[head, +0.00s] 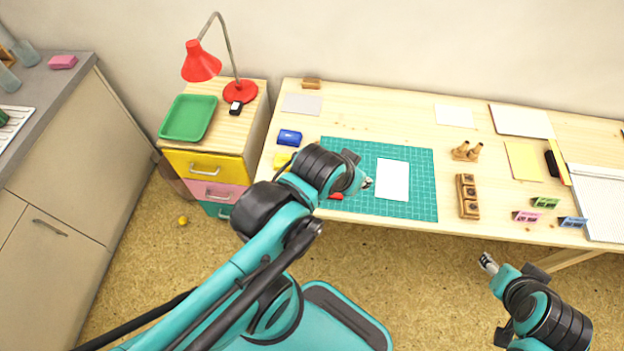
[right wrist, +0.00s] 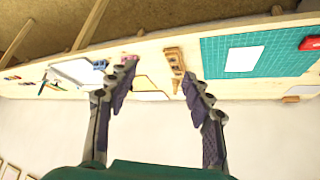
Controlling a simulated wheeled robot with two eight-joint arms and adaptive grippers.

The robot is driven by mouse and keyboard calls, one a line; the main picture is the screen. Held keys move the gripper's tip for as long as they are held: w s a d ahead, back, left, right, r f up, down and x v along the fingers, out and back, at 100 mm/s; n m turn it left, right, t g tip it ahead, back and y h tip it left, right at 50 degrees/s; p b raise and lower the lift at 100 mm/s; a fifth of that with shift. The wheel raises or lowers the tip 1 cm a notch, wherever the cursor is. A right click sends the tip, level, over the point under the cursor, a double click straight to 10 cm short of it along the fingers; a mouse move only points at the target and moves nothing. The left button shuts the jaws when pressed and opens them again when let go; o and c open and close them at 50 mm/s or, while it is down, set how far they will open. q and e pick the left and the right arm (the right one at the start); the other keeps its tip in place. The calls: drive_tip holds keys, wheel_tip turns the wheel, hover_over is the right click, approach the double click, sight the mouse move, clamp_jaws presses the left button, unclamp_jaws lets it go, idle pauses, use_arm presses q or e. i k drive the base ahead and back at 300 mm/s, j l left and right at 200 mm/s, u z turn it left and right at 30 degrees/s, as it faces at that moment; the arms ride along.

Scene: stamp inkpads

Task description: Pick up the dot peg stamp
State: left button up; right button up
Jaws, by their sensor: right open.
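Two wooden peg stamps (head: 467,150) stand close together on the table, right of the green cutting mat; I cannot tell which one is the dot stamp. A wooden block holder with dark holes (head: 468,197) sits in front of them. It also shows between my fingers in the right wrist view (right wrist: 174,60), farther off. My right gripper (head: 487,262) is open and empty, off the table's front edge; its two spread fingers show in the right wrist view (right wrist: 158,80). My left gripper (head: 366,183) is over the cutting mat, left of the white sheet; its jaws are too small to read.
The green mat (head: 420,196) carries a white sheet (head: 393,180). Blue (head: 290,137), yellow (head: 280,161) and red (head: 335,196) inkpads lie at its left, partly behind my left arm.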

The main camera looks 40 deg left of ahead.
sight(466, 143)
drive_tip(key=u, duration=1.75)
drive_tip(key=z, duration=1.75)
drive_tip(key=i+l, duration=1.1)
drive_tip(key=l, duration=0.25)
drive_tip(key=z, duration=0.05)
